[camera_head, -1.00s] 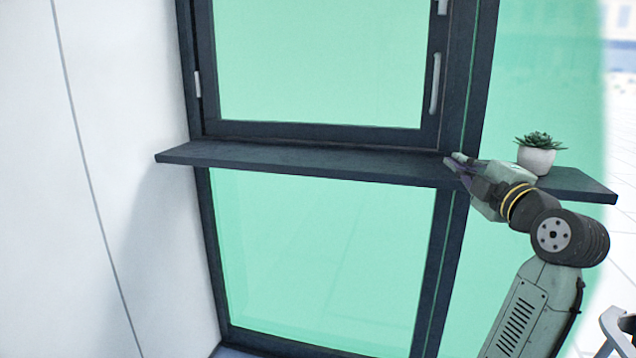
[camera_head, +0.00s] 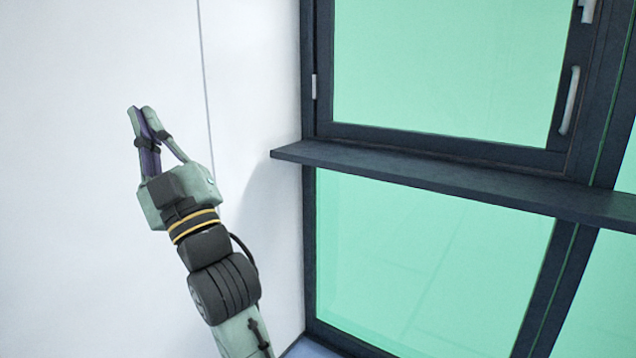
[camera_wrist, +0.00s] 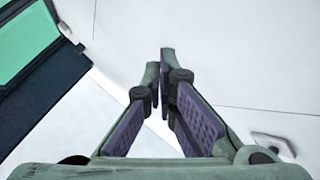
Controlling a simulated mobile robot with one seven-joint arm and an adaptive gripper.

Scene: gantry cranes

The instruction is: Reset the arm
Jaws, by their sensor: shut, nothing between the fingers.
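My gripper (camera_head: 141,110) is raised at the left of the head view, in front of the white wall (camera_head: 90,250). Its fingertips point up, close together, with nothing between them. In the wrist view, my gripper (camera_wrist: 160,62) also shows its two fingers nearly touching at the tips and empty. It is apart from the shelf and the window.
A dark shelf (camera_head: 420,178) runs along the window (camera_head: 450,70) to the right of my arm. The window has a dark frame, green panes and a pale handle (camera_head: 570,100). In the wrist view, a small grey fixture (camera_wrist: 272,143) sits on a white surface at lower right.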

